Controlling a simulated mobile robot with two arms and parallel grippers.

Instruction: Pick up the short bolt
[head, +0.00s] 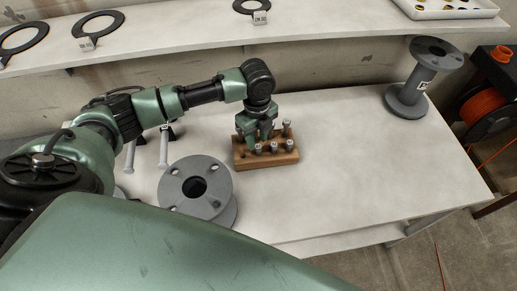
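A wooden block (268,163) on the white table holds several upright grey bolts, such as one at its front right (289,145). I cannot tell which is the short bolt. My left gripper (256,146) points down over the left part of the block, with its fingers among the bolts there. The fingers hide part of the block and perhaps a bolt between them. Whether they are open or shut does not show. My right gripper is not in view.
A grey flanged spool (197,187) stands left of the block, and another (408,98) at the table's back right. A shelf with tagged ring gaskets (97,24) and a white tray (447,9) runs behind. The table (350,160) right of the block is clear.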

